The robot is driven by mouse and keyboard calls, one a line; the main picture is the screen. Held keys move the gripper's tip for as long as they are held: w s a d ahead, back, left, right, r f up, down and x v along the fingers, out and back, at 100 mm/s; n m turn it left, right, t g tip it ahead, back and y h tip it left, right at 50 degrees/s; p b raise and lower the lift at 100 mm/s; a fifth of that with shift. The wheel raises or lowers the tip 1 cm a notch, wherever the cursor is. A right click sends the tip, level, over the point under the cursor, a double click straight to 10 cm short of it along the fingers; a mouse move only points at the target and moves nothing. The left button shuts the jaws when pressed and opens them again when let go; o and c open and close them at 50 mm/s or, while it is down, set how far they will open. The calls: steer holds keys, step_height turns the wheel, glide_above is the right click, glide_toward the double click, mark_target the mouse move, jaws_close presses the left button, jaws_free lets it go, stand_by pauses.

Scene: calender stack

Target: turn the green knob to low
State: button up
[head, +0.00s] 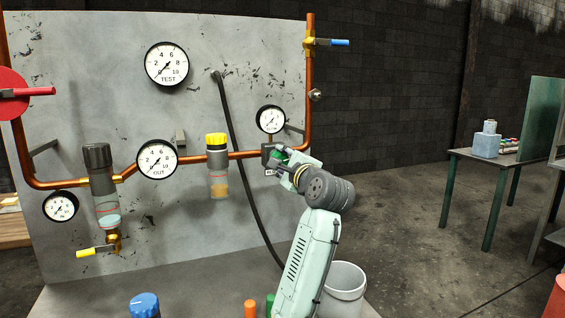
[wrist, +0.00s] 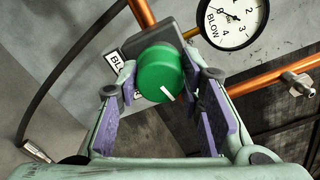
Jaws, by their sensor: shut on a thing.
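The green knob (wrist: 160,70) sits on a dark block on the copper pipe, below the small BLOW gauge (wrist: 234,18). Its white pointer line points down and slightly right in the wrist view. My gripper (wrist: 160,80) has its purple-padded fingers on either side of the knob and is shut on it. In the head view my gripper (head: 276,158) is at the pipe's right part and mostly hides the knob. A white label (wrist: 114,62) beside the knob is partly covered, so its full text cannot be read.
A black hose (head: 240,150) hangs down the grey panel (head: 110,50) left of my gripper. A yellow-topped bowl (head: 217,165) and a gauge marked OUT (head: 157,160) are further left. A blue-handled valve (head: 330,42) is above. A grey bucket (head: 345,285) stands below.

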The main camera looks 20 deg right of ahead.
steer(key=n, duration=0.5)
steer(key=shift+n+b, duration=0.3)
steer(key=shift+b, duration=0.05)
steer(key=n+b, duration=0.1)
steer(key=n, duration=0.4)
steer(key=n+b, duration=0.1)
steer(key=n, duration=0.4)
steer(key=shift+n, duration=0.4)
steer(key=n+b, duration=0.1)
steer(key=n, duration=0.5)
steer(key=shift+b, duration=0.35)
steer(key=n+b, duration=0.1)
steer(key=n, duration=0.4)
steer(key=shift+n, duration=0.4)
steer(key=n+b, duration=0.1)
steer(key=n, duration=0.5)
steer(key=shift+a+f, duration=0.1)
steer(key=n+b, duration=0.1)
steer(key=n, duration=0.4)
steer(key=shift+n, duration=0.4)
steer(key=n, duration=0.5)
steer(key=shift+n, duration=0.3)
